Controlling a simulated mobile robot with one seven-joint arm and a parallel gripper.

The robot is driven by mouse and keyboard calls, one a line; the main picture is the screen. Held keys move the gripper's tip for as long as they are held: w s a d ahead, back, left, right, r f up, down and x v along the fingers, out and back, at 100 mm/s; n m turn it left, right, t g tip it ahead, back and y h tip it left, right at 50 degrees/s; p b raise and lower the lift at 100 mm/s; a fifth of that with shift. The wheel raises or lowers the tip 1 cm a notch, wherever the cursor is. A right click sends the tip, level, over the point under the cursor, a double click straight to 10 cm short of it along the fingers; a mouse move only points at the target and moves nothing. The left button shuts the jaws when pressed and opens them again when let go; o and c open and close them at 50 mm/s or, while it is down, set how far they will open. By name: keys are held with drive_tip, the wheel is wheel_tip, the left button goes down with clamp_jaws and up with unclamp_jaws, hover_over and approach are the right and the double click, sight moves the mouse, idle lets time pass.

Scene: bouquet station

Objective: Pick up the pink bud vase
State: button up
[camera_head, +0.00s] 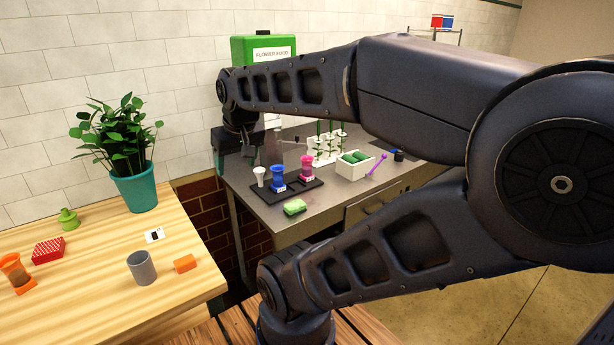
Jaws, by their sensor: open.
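The pink bud vase (307,168) stands upright on a dark tray (262,197) on the grey metal counter. It is at the tray's right end, beside a similar blue vase (278,178), and looks empty. My gripper (234,143) hangs from the end of my arm near the counter's back left, to the left of and behind the pink vase and apart from it. Its fingers are small and dark here and hard to make out. It is open, and I see nothing held in it.
A small white cup (259,176) stands at the tray's left. A white bin (354,166) with green items, a purple tool (377,166) and a white stem rack (325,160) are nearby. A green flower food box (262,47) stands behind.

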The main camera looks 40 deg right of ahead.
wheel_tip(320, 180, up, 4)
drive_tip(key=w+f+m+h, duration=0.2)
drive_tip(key=w+f+m, duration=0.3)
drive_tip(key=w, duration=0.5)
drive_tip(key=w+d+f+m+t+y, duration=0.2)
drive_tip(key=w+d+f+m, duration=1.3)
drive_tip(key=w+f, duration=0.4)
drive_tip(key=w+d+r+m+t+h, duration=0.1)
drive_tip(key=d+r+m+t, duration=0.5)
drive_tip(key=d+r+m, duration=0.45)
drive_tip(key=s+d+r+m+t+h, duration=0.2)
drive_tip(key=s+d+r+m+h, duration=0.15)
drive_tip(key=d+r+m, duration=0.35)
drive_tip(key=s+d+r+m+t+h, duration=0.25)
drive_tip(key=s+d+r, duration=0.3)
drive_tip(key=d, duration=0.35)
approach(308, 171)
drive_tip(key=shift+w+d+g, duration=0.25)
drive_tip(key=shift+w+d, duration=0.35)
drive_tip(key=shift+d, duration=0.05)
drive_tip(key=x, duration=0.5)
drive_tip(key=shift+a, duration=0.1)
drive_tip(key=shift+a+r+x, duration=0.15)
drive_tip(key=shift+x, duration=1.3)
drive_tip(key=shift+a+r+x, duration=0.1)
drive_tip(key=shift+x, duration=1.4)
